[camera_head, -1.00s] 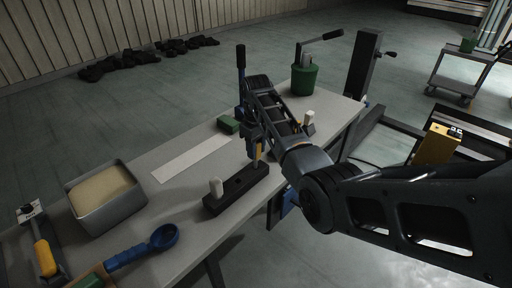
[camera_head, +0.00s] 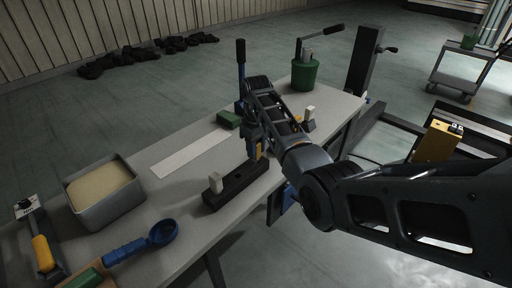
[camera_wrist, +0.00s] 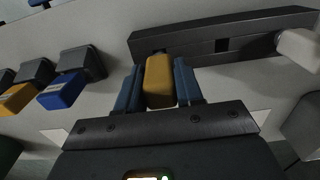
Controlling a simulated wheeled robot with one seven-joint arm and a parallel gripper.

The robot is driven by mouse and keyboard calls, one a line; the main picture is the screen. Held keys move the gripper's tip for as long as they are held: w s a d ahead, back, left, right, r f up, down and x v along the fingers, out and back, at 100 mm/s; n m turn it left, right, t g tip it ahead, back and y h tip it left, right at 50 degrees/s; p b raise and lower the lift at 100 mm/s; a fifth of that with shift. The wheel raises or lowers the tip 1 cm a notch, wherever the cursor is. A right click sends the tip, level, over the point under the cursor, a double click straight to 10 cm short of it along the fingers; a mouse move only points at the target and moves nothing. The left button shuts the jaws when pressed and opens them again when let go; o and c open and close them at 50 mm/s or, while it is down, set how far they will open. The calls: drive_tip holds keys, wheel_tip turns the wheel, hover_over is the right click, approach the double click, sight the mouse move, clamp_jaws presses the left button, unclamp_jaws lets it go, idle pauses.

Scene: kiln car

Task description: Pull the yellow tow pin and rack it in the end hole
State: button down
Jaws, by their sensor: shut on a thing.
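My gripper (camera_head: 256,152) is shut on the yellow tow pin (camera_wrist: 159,80), which sits between the two blue fingertips in the wrist view. The black rack block (camera_head: 240,186) lies on the table under my gripper; it also shows in the wrist view (camera_wrist: 195,45). The yellow pin is at the rack end away from the pale peg. I cannot tell how deep it sits in a hole there. A dark square hole (camera_wrist: 222,45) is open mid-block. The pale peg (camera_head: 217,181) stands at the other end; it shows at the right in the wrist view (camera_wrist: 299,48).
A grey tray with tan filling (camera_head: 104,195), a blue scoop (camera_head: 160,233) and a yellow-handled tool (camera_head: 43,253) lie to the left. A pale strip (camera_head: 190,155) lies behind the rack. A green block (camera_head: 228,119) and green pot (camera_head: 304,75) stand farther back.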

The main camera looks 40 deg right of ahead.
drive_tip(key=shift+f+b, duration=0.45)
drive_tip(key=shift+f, duration=0.35)
idle(0.4)
drive_tip(key=shift+c, duration=2.4)
unclamp_jaws()
drive_tip(key=shift+r+p, duration=0.3)
drive_tip(key=shift+r+p, duration=0.35)
drive_tip(key=shift+r+p, duration=1.65)
drive_tip(key=shift+r, duration=0.05)
drive_tip(key=shift+r+b, duration=0.4)
drive_tip(key=shift+r, duration=3.45)
